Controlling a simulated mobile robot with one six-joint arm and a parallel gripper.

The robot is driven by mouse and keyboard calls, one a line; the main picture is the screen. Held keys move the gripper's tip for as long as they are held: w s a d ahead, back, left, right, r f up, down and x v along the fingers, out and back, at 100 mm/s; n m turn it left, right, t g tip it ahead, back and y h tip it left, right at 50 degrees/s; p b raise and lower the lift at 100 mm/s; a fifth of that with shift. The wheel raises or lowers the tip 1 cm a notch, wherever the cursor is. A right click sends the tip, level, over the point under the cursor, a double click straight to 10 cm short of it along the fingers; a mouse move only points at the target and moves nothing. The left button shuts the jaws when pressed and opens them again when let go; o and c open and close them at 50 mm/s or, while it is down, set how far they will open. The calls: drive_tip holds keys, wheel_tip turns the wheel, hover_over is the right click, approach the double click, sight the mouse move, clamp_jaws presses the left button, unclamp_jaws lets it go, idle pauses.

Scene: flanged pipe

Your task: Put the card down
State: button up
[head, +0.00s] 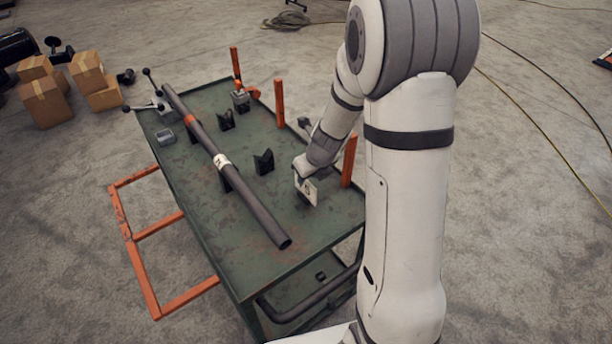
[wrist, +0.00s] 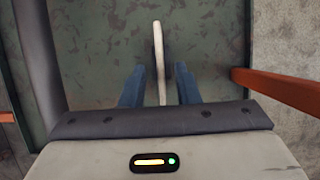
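The card (head: 309,191) is pale with a darker mark on its face. It stands on edge at or just above the right part of the green table (head: 285,262); I cannot tell whether its lower edge touches. In the wrist view the card (wrist: 159,50) shows as a thin white strip, nearly edge-on. My gripper (head: 302,178) is directly above it. In the wrist view the blue fingers of my gripper (wrist: 160,85) are on either side of the card, with a gap on each side, so it looks open. The card's near end is partly hidden.
A long dark pipe (head: 252,202) with a white band lies along the table. Black V-blocks (head: 264,161) stand beside it. Orange posts (head: 349,160) rise at the table's right edge, one close to my gripper. The table is bare between pipe and card.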

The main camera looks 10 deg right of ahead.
drive_tip(key=p+v, duration=0.1)
drive_tip(key=v, duration=0.5)
drive_tip(key=shift+s+r+p, duration=0.1)
drive_tip(key=shift+r+p, duration=0.05)
drive_tip(key=shift+p, duration=0.15)
drive_tip(key=s+r+n+h, duration=0.1)
drive_tip(key=s+r+n, duration=0.5)
drive_tip(key=s+n, duration=0.4)
drive_tip(key=s+a+r+n+g, duration=0.1)
drive_tip(key=s+r+n, duration=0.5)
drive_tip(key=n, duration=1.5)
drive_tip(key=s, duration=0.5)
drive_tip(key=shift+s+r+n+g+h, duration=0.2)
drive_tip(key=shift+r+n+g+h, duration=0.1)
drive_tip(key=shift+h, duration=0.1)
drive_tip(key=shift+a, duration=0.1)
drive_tip(key=shift+r, duration=0.3)
